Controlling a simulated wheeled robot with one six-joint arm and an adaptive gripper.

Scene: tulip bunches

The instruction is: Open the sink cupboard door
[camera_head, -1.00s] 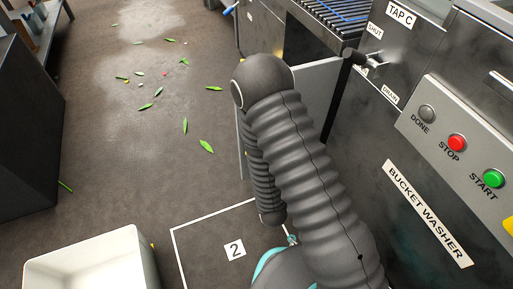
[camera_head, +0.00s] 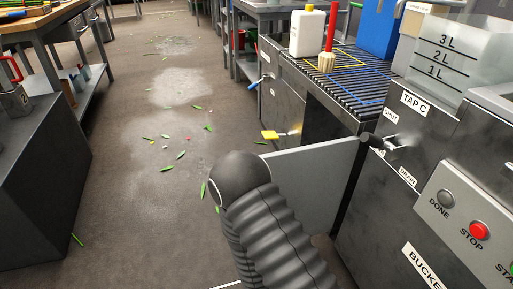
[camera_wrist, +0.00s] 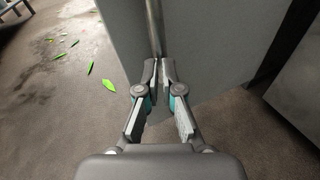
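The grey cupboard door (camera_head: 318,185) stands swung out from the front of the metal unit in the head view, at a wide angle to it. In the wrist view its pale panel (camera_wrist: 212,45) fills the upper middle. A vertical metal bar handle (camera_wrist: 154,25) runs down it to my fingertips. My gripper (camera_wrist: 159,68) is drawn nearly together, its tips on either side of the bar's lower visible part; the contact itself is partly hidden. In the head view my arm hides the gripper.
The bucket washer panel with its red stop button (camera_head: 479,231) is close on the right. A roller conveyor (camera_head: 335,85) lies beyond the door. A dark cabinet (camera_head: 40,190) stands at left. The floor between, with scattered leaves, is open.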

